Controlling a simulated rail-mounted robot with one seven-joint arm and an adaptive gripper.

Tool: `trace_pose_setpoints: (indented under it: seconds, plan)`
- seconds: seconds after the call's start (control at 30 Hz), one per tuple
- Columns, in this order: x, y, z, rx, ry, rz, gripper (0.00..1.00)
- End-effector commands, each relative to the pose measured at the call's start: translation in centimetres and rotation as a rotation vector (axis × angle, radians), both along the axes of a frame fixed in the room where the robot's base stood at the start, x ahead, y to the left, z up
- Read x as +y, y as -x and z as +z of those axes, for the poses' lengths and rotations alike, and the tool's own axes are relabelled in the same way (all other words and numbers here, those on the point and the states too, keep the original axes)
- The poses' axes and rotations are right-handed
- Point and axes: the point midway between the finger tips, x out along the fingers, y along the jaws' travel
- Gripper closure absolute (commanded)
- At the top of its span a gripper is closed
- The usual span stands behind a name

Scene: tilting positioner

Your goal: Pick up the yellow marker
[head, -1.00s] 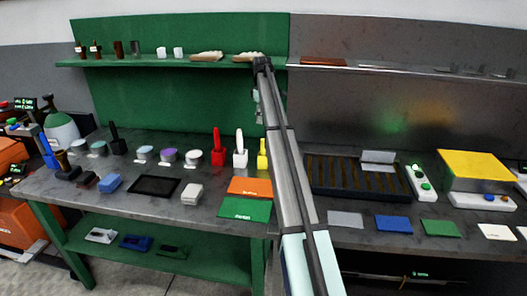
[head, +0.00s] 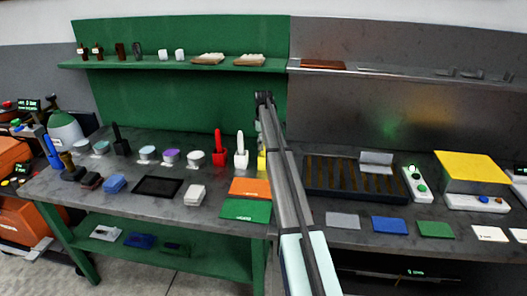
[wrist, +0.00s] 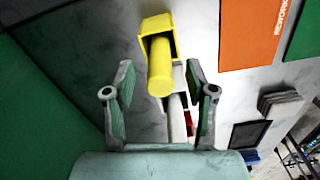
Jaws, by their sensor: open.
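The yellow marker (wrist: 160,68) stands in a yellow square holder (wrist: 156,28) in the wrist view. In the head view only a sliver of yellow (head: 262,161) shows behind my arm. My gripper (wrist: 159,78) is open and empty, with one green-padded finger to the left of the marker and one to the right. In the picture the marker lies between the fingers, with gaps on both sides; its depth relative to the fingertips is hard to tell. In the head view my arm hides the fingers.
A white marker (head: 240,145) and a red marker (head: 218,142) stand in holders beside the yellow one. Orange (head: 251,187) and green (head: 245,211) mats lie in front. A dark slotted tray (head: 352,178) lies right of my arm. A green back panel (head: 180,95) rises behind.

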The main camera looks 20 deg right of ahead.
Motion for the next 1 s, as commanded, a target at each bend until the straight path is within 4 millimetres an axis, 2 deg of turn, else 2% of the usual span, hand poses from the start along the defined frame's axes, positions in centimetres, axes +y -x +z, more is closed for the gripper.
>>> trace_pose_setpoints:
  seconds: [0.17, 0.37, 0.53, 1.0]
  plan:
    - [0.0, 0.0, -1.6, 0.0, 0.0, 0.0, 0.44]
    - [0.0, 0.0, -1.8, 0.0, 0.0, 0.0, 0.44]
    - [0.0, 0.0, -1.7, 0.0, 0.0, 0.0, 1.0]
    - [0.0, 0.0, -1.4, 0.0, 0.0, 0.0, 1.0]
